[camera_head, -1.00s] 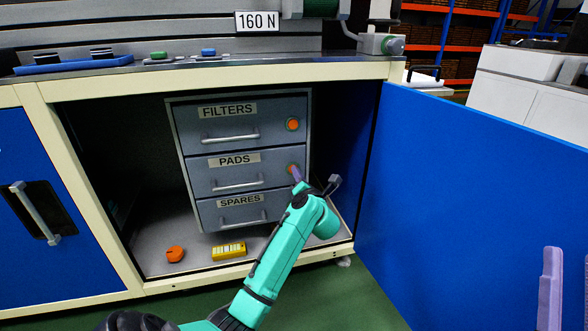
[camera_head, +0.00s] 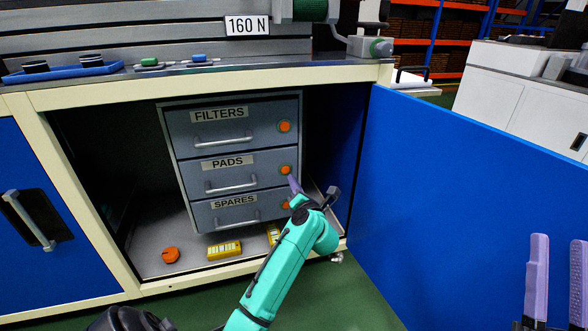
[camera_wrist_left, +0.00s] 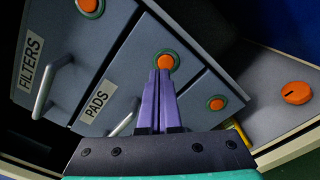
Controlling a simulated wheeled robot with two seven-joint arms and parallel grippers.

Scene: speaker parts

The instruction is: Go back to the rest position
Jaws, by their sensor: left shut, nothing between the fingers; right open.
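My left gripper (camera_head: 294,184) reaches into the open cabinet, in front of the drawer unit (camera_head: 240,165) near the right edge of the PADS drawer. It is shut and empty. In the left wrist view its purple fingertips (camera_wrist_left: 162,82) lie together just below the orange knob (camera_wrist_left: 165,62) of the PADS drawer; I cannot tell whether they touch it. All three drawers, FILTERS, PADS and SPARES, look shut. My right gripper (camera_head: 557,270) is at the lower right in the head view, its two purple fingers apart and empty, in front of the blue door.
The blue cabinet door (camera_head: 470,190) stands open on the right. On the cabinet floor lie an orange knob-like part (camera_head: 170,255) and yellow blocks (camera_head: 224,249). The bench top above holds a blue tray (camera_head: 62,73), and small green and blue parts.

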